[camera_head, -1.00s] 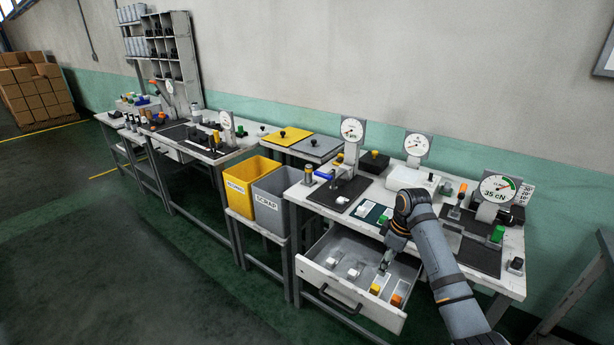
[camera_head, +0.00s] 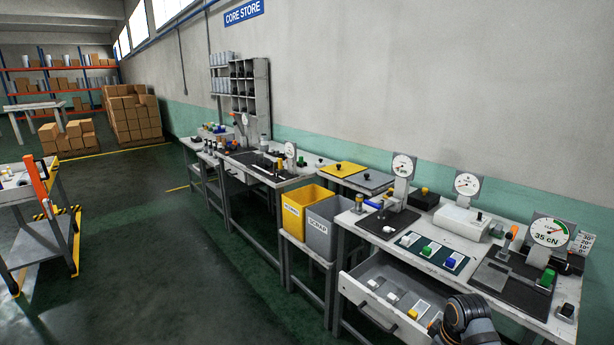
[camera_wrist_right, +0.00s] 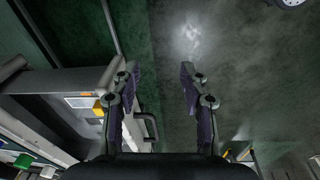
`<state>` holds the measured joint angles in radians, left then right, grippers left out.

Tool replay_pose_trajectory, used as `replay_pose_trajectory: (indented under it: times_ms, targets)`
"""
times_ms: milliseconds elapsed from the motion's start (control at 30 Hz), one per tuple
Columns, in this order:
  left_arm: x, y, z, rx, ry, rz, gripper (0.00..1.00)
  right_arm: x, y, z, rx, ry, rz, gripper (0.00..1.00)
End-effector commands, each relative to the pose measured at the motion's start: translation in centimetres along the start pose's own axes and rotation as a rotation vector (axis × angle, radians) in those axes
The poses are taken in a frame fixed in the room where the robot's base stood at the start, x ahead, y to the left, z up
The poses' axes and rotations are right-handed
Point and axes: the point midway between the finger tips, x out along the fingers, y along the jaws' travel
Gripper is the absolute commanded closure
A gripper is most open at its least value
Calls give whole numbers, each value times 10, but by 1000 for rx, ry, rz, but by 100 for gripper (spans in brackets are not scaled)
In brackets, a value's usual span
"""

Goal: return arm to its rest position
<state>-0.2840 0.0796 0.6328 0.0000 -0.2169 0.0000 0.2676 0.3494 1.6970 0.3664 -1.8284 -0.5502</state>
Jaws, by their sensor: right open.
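My right arm (camera_head: 466,320) shows only as a dark grey joint at the bottom edge of the head view, beside the near right end of the open drawer (camera_head: 366,303). In the right wrist view my right gripper (camera_wrist_right: 158,74) is open and empty, its two fingers spread over bare green floor. The drawer's handle (camera_wrist_right: 150,128) and a yellow piece (camera_wrist_right: 98,107) inside show left of the fingers. The gripper is clear of the drawer in that picture; its exact distance cannot be told. My left gripper is not in view.
The near bench carries a dark mat (camera_head: 438,253) with white, green and blue pieces, and several dial gauges including one reading 35 cN (camera_head: 550,232). A yellow bin (camera_head: 298,212) and a grey scrap bin (camera_head: 331,226) stand left of it.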

Motion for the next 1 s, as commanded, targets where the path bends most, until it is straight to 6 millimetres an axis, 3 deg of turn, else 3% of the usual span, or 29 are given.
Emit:
replay_pose_trajectory:
  times_ms: [133,233,367,500,867,1000]
  targets:
    - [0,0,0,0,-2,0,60,18,-39,20,63,10,30,56]
    - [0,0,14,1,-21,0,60,25,-66,35,119,27,51,56]
    - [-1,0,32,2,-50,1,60,27,-99,55,203,56,77,56]
    - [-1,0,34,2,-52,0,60,21,-127,76,293,87,98,56]
    - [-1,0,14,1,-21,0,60,-11,-170,120,501,155,142,56]
    - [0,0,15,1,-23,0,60,20,-165,120,515,142,142,56]
